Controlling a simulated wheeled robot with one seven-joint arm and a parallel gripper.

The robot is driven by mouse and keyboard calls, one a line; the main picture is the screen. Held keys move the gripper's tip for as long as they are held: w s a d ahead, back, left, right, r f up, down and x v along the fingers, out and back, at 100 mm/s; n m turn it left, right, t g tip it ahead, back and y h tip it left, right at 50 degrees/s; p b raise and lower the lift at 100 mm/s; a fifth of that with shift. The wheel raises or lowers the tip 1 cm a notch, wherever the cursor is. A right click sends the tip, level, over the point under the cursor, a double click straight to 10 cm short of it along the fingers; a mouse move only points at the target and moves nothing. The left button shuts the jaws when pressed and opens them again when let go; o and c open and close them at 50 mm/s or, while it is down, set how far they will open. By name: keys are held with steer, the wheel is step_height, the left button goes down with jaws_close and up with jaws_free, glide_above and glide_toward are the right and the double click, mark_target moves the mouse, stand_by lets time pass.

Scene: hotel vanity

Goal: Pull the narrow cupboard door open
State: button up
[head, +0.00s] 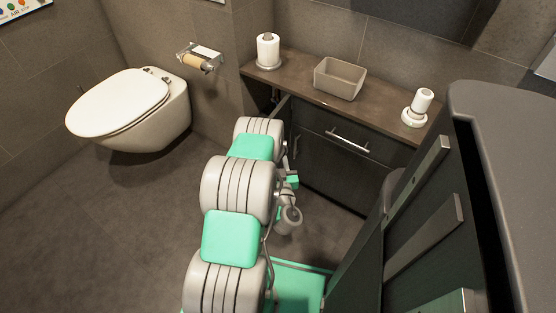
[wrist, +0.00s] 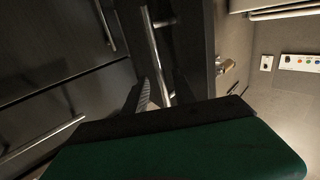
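The narrow cupboard door (head: 284,104) is at the left end of the dark vanity, mostly behind my arm in the head view. Its top edge juts out from under the counter, so it looks partly open. In the wrist view it is a dark panel (wrist: 195,40) seen at a steep angle, with a chrome bar handle (wrist: 152,48) on its left side. My gripper (wrist: 158,92) is at the handle's lower end in the wrist view, a ribbed finger just left of the bar. The other finger is too dark to make out, so the grip is unclear.
The vanity counter (head: 385,112) carries a grey box (head: 339,78) and two white rolls. A drawer handle (head: 347,140) is right of my arm. A toilet (head: 130,108) hangs at left, with open floor before it. A large dark cabinet (head: 430,215) stands close at right.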

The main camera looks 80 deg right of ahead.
steer(key=v, duration=0.7)
